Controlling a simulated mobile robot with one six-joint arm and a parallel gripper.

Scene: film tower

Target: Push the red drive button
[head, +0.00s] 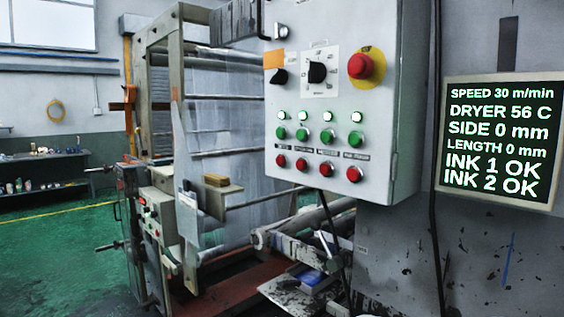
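A light grey control box (300,108) hangs at the upper middle. Along its lower part runs a row of several small red buttons, from the leftmost red button (281,160) to the rightmost red button (354,174). Dark labels sit just above them, too small to read, so I cannot tell which is the drive button. A row of green buttons (302,134) is above the labels, with lit green lamps (328,116) over it. A larger red mushroom button (360,66) on a yellow disc is at the upper right. My gripper is not in view.
A black rotary knob (317,72) is on the box. A display (498,140) to the right reads speed 30 m/min, dryer 56 C, length 0 mm. The roller machine (215,120) with film stands left and behind. Green floor (70,250) is open at far left.

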